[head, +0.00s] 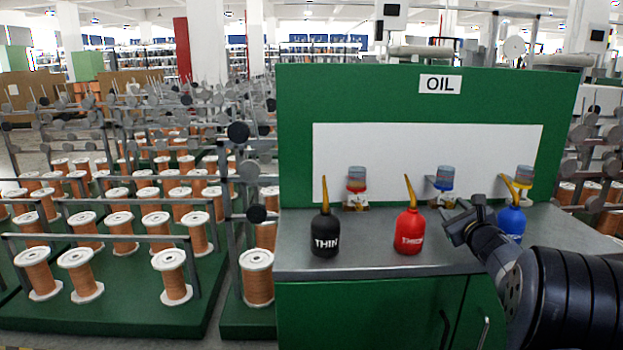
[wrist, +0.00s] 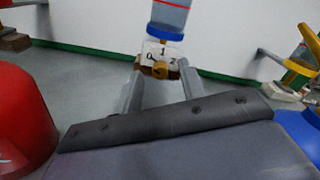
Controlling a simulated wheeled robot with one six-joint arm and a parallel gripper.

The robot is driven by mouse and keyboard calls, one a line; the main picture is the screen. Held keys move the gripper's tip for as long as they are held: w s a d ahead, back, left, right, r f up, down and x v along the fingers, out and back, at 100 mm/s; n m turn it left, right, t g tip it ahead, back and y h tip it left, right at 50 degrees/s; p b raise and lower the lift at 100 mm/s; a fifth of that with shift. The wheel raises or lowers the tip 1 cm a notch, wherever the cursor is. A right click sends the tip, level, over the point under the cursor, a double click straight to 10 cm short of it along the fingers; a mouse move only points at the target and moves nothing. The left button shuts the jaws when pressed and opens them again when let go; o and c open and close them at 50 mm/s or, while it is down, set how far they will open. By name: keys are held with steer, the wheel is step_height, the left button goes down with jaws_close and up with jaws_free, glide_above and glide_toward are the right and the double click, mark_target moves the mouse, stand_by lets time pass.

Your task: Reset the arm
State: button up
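My gripper (head: 462,222) is over the grey counter at the right of the head view, between the red and blue oil bottles. In the wrist view (wrist: 160,80) its two grey fingers stand apart with nothing between them. Beyond them is a dispenser with a blue-banded cup (wrist: 168,20) and a numbered white block. The red bottle (head: 408,232) stands left of my gripper, its red side at the left edge of the wrist view (wrist: 20,120). The blue bottle (head: 511,222) is just right of my gripper, partly hidden by my arm. A black bottle (head: 325,235) stands farther left.
The green OIL cabinet (head: 300,120) has a back panel behind the counter (head: 375,255). Dispensers with red (head: 356,180), blue (head: 445,178) and yellow (head: 525,175) bands line its back. Racks of copper-wire spools (head: 122,235) fill the floor at the left.

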steer(key=shift+r+m+p, duration=0.2)
steer(key=shift+m+p, duration=1.6)
steer(key=shift+p, duration=1.2)
steer(key=m+p, duration=0.3)
steer(key=p, duration=0.4)
steer(key=shift+m, duration=0.4)
steer(key=shift+s+f, duration=0.1)
steer(key=shift+s, duration=0.1)
steer(key=s, duration=1)
steer(key=shift+s+d+f+b, duration=0.15)
steer(key=shift+s+d+b, duration=0.05)
steer(key=shift+b, duration=0.15)
